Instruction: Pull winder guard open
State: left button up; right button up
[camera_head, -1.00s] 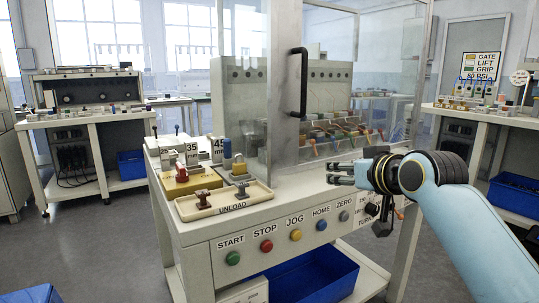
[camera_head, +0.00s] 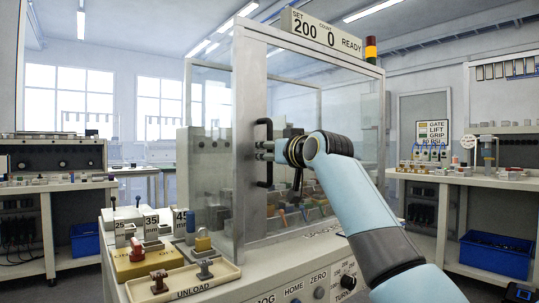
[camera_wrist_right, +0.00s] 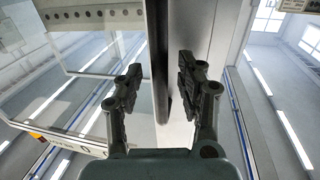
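The winder guard (camera_head: 325,165) is a clear-panelled enclosure with a grey metal frame around the winder, and it looks closed. Its black vertical bar handle (camera_head: 268,178) is on the grey front post. My right gripper (camera_head: 262,151) is at the middle of the handle, pointing left. In the right wrist view the handle (camera_wrist_right: 159,65) runs between the two fingers of my right gripper (camera_wrist_right: 158,85). The fingers are apart, with a visible gap on each side of the bar. Whether the bar is fully between the fingertips in depth is hard to tell. My left gripper is out of view.
The winder bench carries a cream unload tray (camera_head: 185,283) and a yellow block (camera_head: 147,259) at its front left. A display box (camera_head: 321,32) and stack light (camera_head: 371,48) top the frame. Side benches stand left and right, with floor between.

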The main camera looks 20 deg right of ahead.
jog(key=shift+w+a, duration=0.1)
jog(key=shift+w, duration=0.2)
grip_shut()
dwell(0.5)
